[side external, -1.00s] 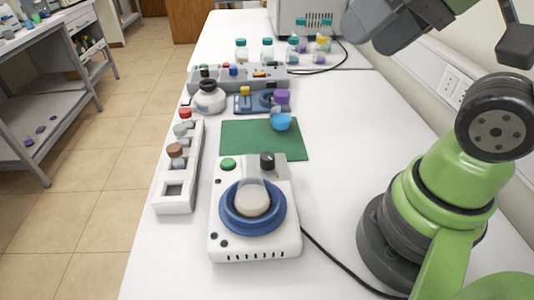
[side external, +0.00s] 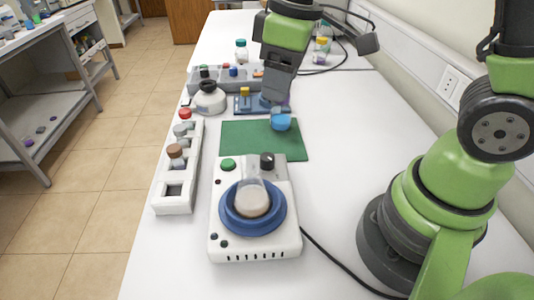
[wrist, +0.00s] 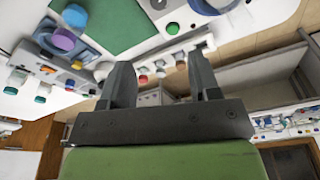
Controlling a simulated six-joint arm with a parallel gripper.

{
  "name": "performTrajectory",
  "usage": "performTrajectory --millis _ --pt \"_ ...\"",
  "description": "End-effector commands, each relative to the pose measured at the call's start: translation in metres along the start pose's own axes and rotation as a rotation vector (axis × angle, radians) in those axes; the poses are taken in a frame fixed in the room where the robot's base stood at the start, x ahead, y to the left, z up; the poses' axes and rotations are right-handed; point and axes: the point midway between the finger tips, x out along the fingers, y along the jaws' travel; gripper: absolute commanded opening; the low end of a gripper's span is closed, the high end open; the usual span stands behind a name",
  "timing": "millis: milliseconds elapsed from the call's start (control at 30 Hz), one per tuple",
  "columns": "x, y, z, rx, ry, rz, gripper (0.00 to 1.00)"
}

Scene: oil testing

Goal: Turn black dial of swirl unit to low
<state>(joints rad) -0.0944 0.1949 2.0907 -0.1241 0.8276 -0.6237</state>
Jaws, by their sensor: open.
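The swirl unit (side external: 289,235) is a white box at the front of the table, with a blue ring (side external: 226,217) holding a glass flask (side external: 252,201) of pale liquid. Its black dial (side external: 267,161) stands upright at the back right corner, and a green button (side external: 228,164) is at the back left. In the wrist view, part of the unit shows at the top edge, with the dark dial (wrist: 158,4) and green button (wrist: 172,28). My gripper (side external: 271,101) is beyond the dial, above the far part of the table. Its fingers (wrist: 160,78) are apart and empty. The dial's setting cannot be read.
A white rack (side external: 174,206) with capped vials is to the left. A grey station (side external: 197,82) and bottles stand farther back. A black cable (side external: 335,260) runs right.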

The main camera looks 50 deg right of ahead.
Motion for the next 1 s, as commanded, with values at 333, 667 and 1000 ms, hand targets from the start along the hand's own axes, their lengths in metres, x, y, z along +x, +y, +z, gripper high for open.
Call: performTrajectory --millis 333,667,1000 --pt "0.07 0.004 -0.012 -0.275 -0.161 -0.047 0.56" --pt "0.117 0.003 -0.003 -0.283 -0.171 -0.052 0.56" --pt "0.163 0.002 0.004 -0.28 -0.165 -0.049 0.56"
